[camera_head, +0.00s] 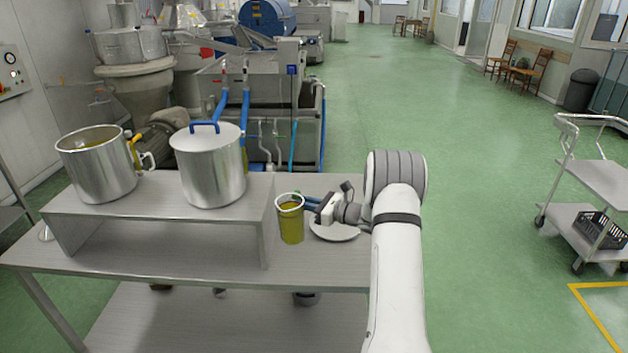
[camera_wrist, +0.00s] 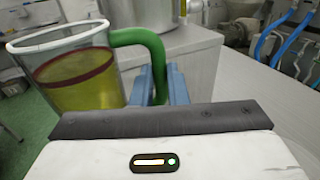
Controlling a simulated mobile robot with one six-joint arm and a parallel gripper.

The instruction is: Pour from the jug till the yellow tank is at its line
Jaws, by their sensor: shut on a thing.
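In the wrist view the jug (camera_wrist: 72,80) has a pale rim, a reddish band near the liquid's top and a green handle. My gripper (camera_head: 316,205) is shut on this handle, between its blue fingers (camera_wrist: 160,84). I cannot tell whether the jug's base touches the table. An open metal pot (camera_head: 97,172) with a yellow part on its right side sits on the shelf's left. Its fill line is not readable.
A lidded metal pot (camera_head: 209,172) with a blue handle stands on the shelf (camera_head: 165,205), between the jug and the open pot. A white plate (camera_head: 336,232) lies on the table (camera_head: 190,262) right of the jug. A trolley (camera_head: 597,185) stands far right.

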